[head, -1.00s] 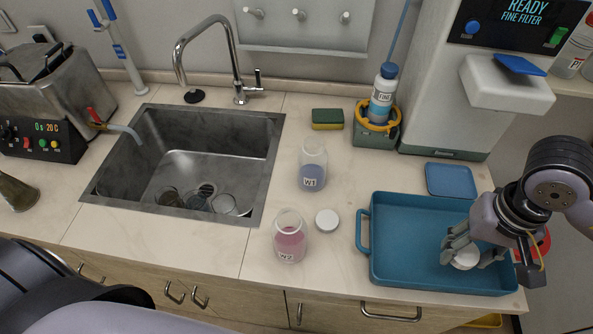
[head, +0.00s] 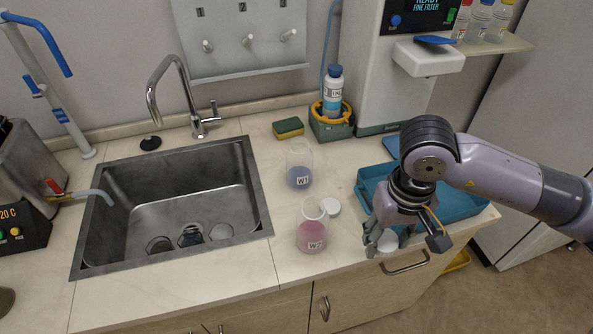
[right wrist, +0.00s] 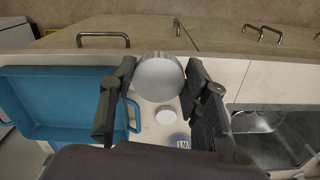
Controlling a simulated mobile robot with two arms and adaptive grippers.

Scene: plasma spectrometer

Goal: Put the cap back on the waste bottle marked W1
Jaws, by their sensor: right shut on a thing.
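The W1 bottle (head: 299,172) is clear with blue liquid and stands upright and open on the counter right of the sink. The W2 bottle (head: 311,232), with pink liquid, stands in front of it, also open. A white cap (head: 331,206) lies on the counter beside W2. My right gripper (head: 386,239) is shut on another white cap (right wrist: 158,78), held near the counter's front edge by the tray, right of both bottles. My left gripper is out of view.
The blue tray (head: 466,202) is partly hidden behind my right arm. The sink (head: 170,210) lies left of the bottles. A sponge (head: 288,127) and a bottle in a green holder (head: 332,95) stand behind W1. A grey-white machine (head: 385,75) stands at the back right.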

